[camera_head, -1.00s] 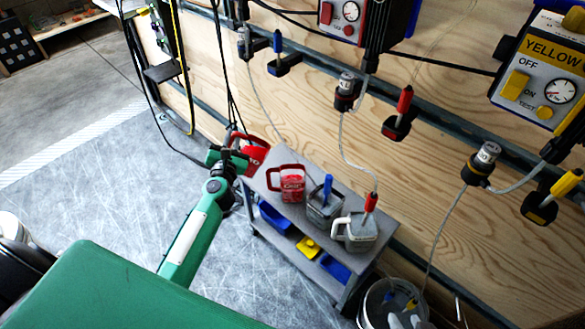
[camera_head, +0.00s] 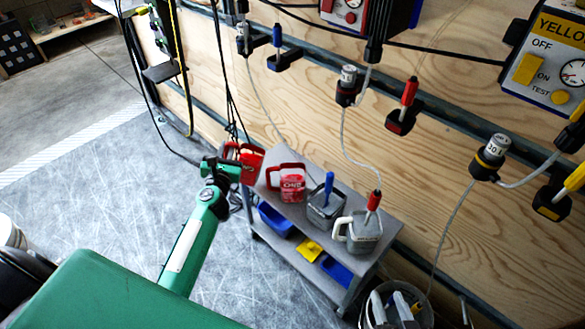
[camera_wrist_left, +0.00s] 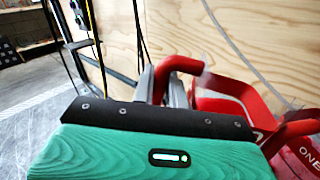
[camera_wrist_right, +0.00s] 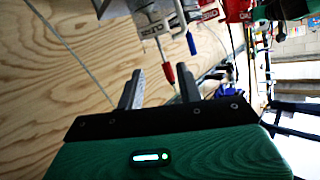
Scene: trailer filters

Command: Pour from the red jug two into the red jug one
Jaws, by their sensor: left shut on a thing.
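My left gripper (camera_head: 233,166) is shut on the handle of a red jug, taken as red jug two (camera_head: 252,160), held beside the cart's far left end and looking tilted. Its handle and body also show in the left wrist view (camera_wrist_left: 237,92). The other red jug, taken as red jug one (camera_head: 291,186), stands upright on the cart top, just right of the held jug, with a pale label and reddish contents. The held jug's mouth and contents are unclear. My right gripper (camera_wrist_right: 158,90) is open and empty in the right wrist view, near the plywood wall.
The grey cart (camera_head: 300,213) also carries a grey jug with a blue nozzle (camera_head: 325,205) and a white-handled jug with a red nozzle (camera_head: 363,232). Blue and yellow bins sit below. Hoses hang from the plywood wall (camera_head: 300,100). The floor left of the cart is clear.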

